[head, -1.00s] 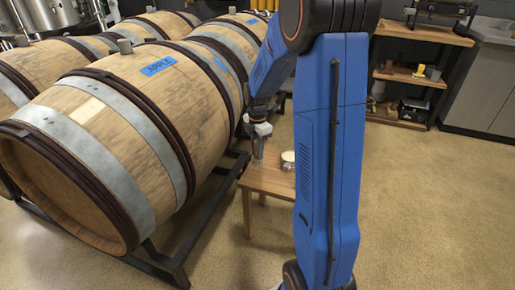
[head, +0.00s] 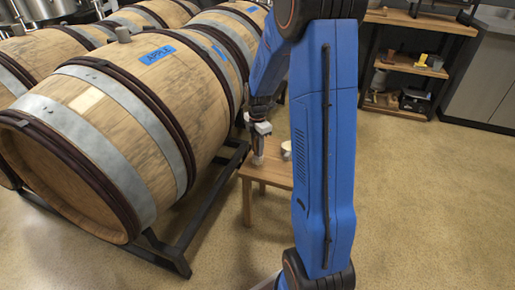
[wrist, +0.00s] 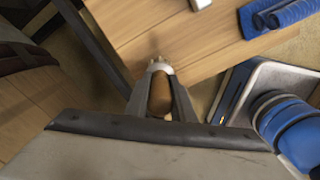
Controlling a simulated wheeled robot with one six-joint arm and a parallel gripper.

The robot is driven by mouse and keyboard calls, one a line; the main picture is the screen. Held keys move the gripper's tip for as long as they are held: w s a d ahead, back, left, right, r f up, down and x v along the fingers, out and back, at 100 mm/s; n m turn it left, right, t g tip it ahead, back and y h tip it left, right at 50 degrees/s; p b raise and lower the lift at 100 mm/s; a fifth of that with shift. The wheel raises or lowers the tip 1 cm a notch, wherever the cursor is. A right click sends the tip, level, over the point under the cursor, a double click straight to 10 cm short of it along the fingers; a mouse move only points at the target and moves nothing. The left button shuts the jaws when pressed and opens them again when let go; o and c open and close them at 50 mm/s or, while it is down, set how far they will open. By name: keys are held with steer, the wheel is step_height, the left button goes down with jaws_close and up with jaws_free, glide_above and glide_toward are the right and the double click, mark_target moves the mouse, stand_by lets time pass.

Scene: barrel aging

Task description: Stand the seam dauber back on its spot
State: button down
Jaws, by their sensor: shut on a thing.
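The seam dauber (wrist: 160,95) has a brown handle and a pale metal collar in the wrist view. My gripper (wrist: 160,108) is shut on its handle. In the head view my gripper (head: 259,130) points down over the left part of a small wooden table (head: 262,179), with the dauber's pale lower end (head: 257,158) below it. That end is close to the table top; I cannot tell whether it touches. No marked spot for the dauber can be made out. My blue arm hides the table's right side.
A white round container (head: 286,147) stands on the table beside the dauber. A blue ribbed thing (wrist: 280,17) lies at the table's edge in the wrist view. Barrels on a dark rack (head: 185,235) stand close on the left. Open floor lies to the right.

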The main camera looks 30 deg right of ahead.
steer(key=shift+f, duration=0.95)
stand_by(0.8)
steer(key=c, duration=1.4)
jaws_free()
steer(key=shift+c, duration=0.2)
steer(key=shift+r, duration=0.1)
steer(key=shift+r, duration=3.9)
